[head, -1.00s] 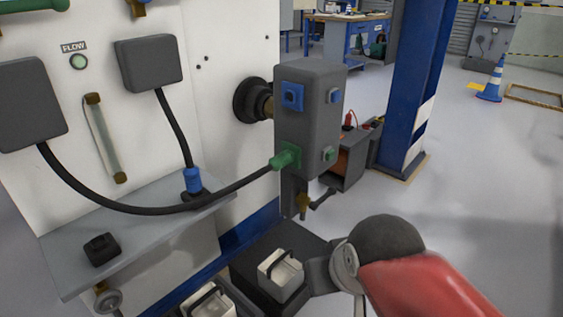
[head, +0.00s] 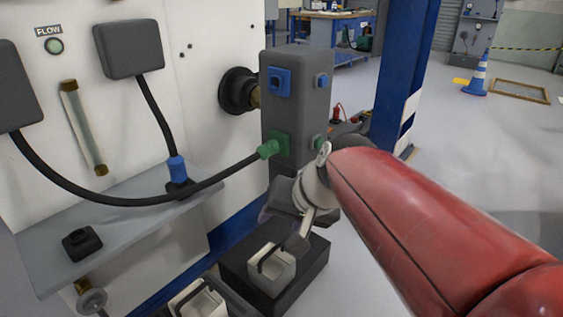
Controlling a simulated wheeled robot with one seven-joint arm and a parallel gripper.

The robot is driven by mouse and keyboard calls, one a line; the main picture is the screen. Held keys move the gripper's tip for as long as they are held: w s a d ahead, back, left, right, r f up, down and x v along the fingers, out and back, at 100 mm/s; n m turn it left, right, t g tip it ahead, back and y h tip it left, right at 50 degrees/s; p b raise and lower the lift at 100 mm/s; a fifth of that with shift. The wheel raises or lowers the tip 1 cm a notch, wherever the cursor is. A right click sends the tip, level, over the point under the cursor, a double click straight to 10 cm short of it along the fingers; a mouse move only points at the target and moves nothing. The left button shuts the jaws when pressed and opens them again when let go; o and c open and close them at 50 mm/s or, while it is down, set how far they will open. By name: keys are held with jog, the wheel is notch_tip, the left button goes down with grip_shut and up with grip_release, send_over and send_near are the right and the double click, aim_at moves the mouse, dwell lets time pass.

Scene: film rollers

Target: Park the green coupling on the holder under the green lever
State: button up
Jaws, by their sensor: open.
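The green coupling (head: 268,149) is seated in the green socket (head: 281,146) on the left-hand face of the grey block. Its black cable (head: 110,201) sags left to a grey box. A small black holder (head: 82,242), empty, sits on the left of the grey shelf. The blue coupling (head: 177,170) stands upright on another holder (head: 181,188) on that shelf. The green lever is not in view. My gripper (head: 281,205) is open, just below the green coupling and in front of the grey block's lower part; its fingertips are hard to make out. It appears apart from the coupling.
The grey block (head: 297,100) stands out from the white panel (head: 215,45) on a round black mount (head: 238,91). A blue pillar (head: 402,70) rises behind. Open floor lies right.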

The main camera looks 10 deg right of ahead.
jog(key=shift+o, duration=0.7)
jog(key=w+f+m+t+y+b, duration=0.1)
jog(key=w+m+y+b, duration=0.1)
jog(key=w, duration=0.9)
jog(key=shift+d+m+y+b, duration=0.35)
jog(key=shift+m+y+b, duration=0.1)
jog(key=shift+m, duration=0.15)
jog(key=m+t+y+b, duration=0.2)
jog(key=m+t+b, duration=0.1)
jog(key=m+t, duration=0.1)
send_near(267, 153)
jog(key=x, duration=1.1)
jog(key=shift+w, duration=0.35)
jog(key=c, duration=1.2)
jog(key=shift+o, duration=0.2)
jog(key=shift+f, duration=0.1)
jog(key=shift+s, duration=0.1)
jog(key=shift+s+a+b, duration=0.6)
jog(key=shift+s+a, duration=0.1)
jog(key=shift+a, duration=0.3)
jog(key=shift+s+a+b, duration=0.55)
jog(key=shift+s+a, duration=0.15)
jog(key=shift+a, duration=0.25)
